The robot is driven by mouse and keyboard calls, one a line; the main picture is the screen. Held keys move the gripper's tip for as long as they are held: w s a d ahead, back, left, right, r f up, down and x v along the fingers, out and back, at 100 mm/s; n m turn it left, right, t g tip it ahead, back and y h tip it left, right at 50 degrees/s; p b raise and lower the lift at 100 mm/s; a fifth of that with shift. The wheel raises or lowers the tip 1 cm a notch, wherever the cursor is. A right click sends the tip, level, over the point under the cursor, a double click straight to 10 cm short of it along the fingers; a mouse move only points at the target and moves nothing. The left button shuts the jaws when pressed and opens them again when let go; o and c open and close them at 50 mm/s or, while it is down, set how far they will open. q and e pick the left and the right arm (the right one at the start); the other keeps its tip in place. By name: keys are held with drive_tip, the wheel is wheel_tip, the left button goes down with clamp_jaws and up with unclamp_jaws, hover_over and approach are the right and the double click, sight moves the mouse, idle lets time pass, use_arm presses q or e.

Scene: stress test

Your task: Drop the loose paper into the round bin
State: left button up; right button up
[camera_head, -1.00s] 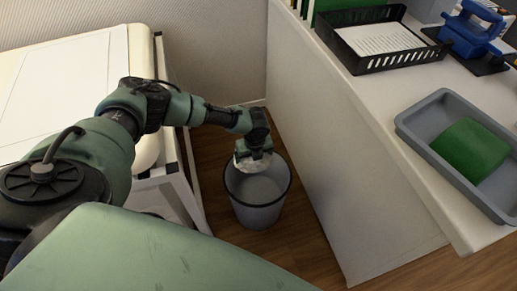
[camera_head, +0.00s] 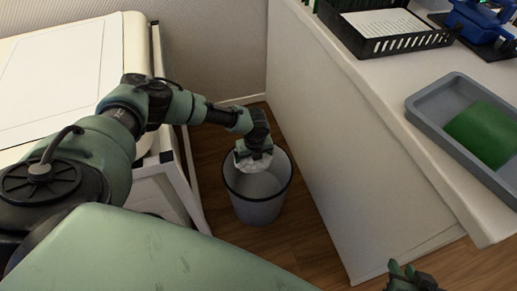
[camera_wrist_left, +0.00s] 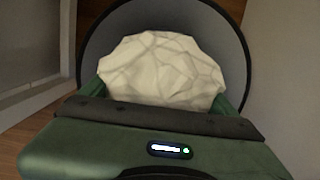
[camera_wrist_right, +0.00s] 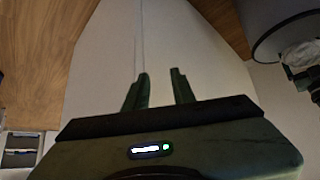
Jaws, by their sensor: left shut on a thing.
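The loose paper (camera_head: 256,164) is a crumpled whitish ball. My left gripper (camera_head: 254,152) is shut on it, at the top of the round bin near its back rim. The round bin (camera_head: 257,211) is grey with a dark rim and stands upright on the floor. In the left wrist view the paper (camera_wrist_left: 162,70) fills the space between the fingers, with the bin's inner wall (camera_wrist_left: 232,60) behind it. My right gripper (camera_head: 409,270) is at the lower right edge of the head view. In the right wrist view its fingers (camera_wrist_right: 159,90) are apart and empty.
A white desk side (camera_head: 330,130) stands right of the bin. On the desk are a black paper tray (camera_head: 405,43), a grey tray (camera_head: 425,108) with a green block (camera_head: 482,134), and a blue object (camera_head: 482,20). A cream cabinet (camera_head: 62,75) stands to the left.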

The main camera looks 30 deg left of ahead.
use_arm(q)
drive_tip(key=shift+f, duration=0.4)
use_arm(e)
drive_tip(key=shift+w+a+r+t+y, duration=0.15)
drive_tip(key=shift+w+a+r+t, duration=0.1)
drive_tip(key=shift+w+r+t, duration=0.35)
drive_tip(key=shift+w+a+r+t+y, duration=0.15)
drive_tip(key=shift+w+a+r+t, duration=0.1)
drive_tip(key=shift+w, duration=0.5)
use_arm(q)
drive_tip(key=o, duration=1.3)
drive_tip(key=shift+r, duration=0.1)
use_arm(e)
drive_tip(key=shift+s, duration=0.1)
